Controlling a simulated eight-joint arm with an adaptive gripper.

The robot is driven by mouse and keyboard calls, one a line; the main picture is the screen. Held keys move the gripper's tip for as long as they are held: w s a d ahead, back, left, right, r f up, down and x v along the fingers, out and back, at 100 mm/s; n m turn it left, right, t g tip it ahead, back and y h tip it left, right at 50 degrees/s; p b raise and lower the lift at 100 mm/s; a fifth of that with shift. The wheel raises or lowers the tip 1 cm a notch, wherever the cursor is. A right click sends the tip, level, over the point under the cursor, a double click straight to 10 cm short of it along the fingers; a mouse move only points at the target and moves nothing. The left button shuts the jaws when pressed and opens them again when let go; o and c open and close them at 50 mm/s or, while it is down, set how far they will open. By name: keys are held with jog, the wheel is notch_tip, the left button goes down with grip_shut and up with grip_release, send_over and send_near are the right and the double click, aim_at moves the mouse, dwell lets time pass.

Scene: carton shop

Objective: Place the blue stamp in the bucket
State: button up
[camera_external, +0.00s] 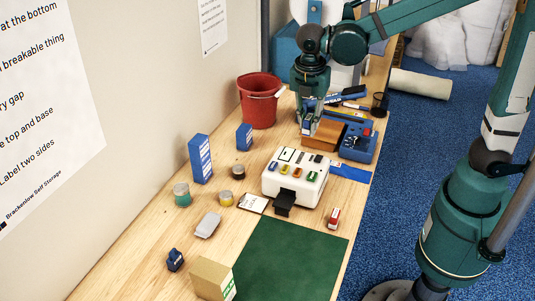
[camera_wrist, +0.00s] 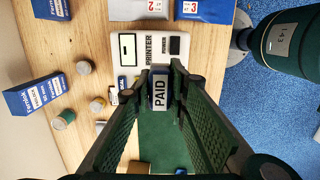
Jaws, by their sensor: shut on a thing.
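My gripper (camera_external: 309,112) is shut on a blue stamp (camera_external: 307,125) with a pale label, held at the far part of the table. In the wrist view my gripper (camera_wrist: 161,80) has the stamp (camera_wrist: 160,92) between its fingertips, its label reading PAID. The red bucket (camera_external: 258,106) stands upright on the table against the wall, to the left of my gripper and apart from the stamp. Its light handle lies across the right side of the rim. The bucket is not in the wrist view.
A white printer (camera_external: 294,177) with coloured pieces on top stands nearer. Blue boxes (camera_external: 200,159), jars, a red stamp-like object (camera_external: 333,218) and a green mat (camera_external: 289,258) lie nearer.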

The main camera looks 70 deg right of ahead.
jog(key=w+d+f+p, duration=0.1)
jog(key=w+d+f, duration=0.2)
jog(key=w+d, duration=3)
notch_tip(320, 180, down, 11)
jog(key=d, duration=0.1)
jog(key=shift+s+d+f, duration=0.15)
jog(key=shift+s+d, duration=0.1)
jog(key=shift+d, duration=0.15)
jog(key=shift+f, duration=3.1)
jog(key=shift+f, duration=0.1)
jog(key=shift+f, duration=1.75)
